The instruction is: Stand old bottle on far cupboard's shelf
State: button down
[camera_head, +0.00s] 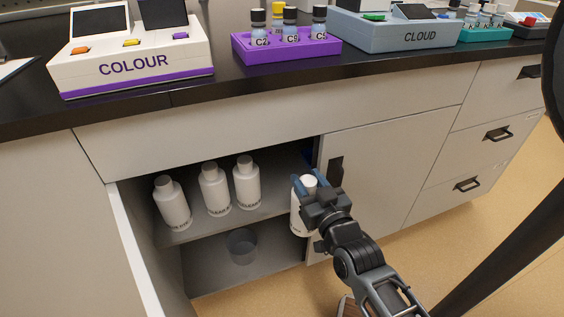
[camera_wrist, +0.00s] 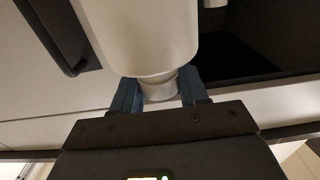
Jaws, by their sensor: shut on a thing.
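My gripper (camera_head: 312,185) is shut on a white bottle (camera_head: 299,220), gripping it at the cap end. The bottle hangs below the fingers, in front of the right side of the open cupboard. In the wrist view the white body (camera_wrist: 145,35) fills the upper middle, and its narrow end (camera_wrist: 160,88) sits between the blue fingers. The held bottle's label is mostly hidden. I cannot tell whether it touches the cupboard.
A grey beaker (camera_head: 242,246) stands on the cupboard floor below the shelf. The open door (camera_head: 138,250) stands at the left; a closed door (camera_head: 385,170) with a dark handle is at the right. The shelf's right part looks free. The black counter (camera_head: 180,97) runs above.

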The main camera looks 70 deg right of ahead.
jog(key=f+b+x, duration=0.3)
jog(key=b+x, duration=0.1)
jog(key=x, duration=1.3)
jog(key=shift+f, duration=0.25)
jog(key=c, duration=0.6)
grip_release()
jog(key=shift+f, duration=0.1)
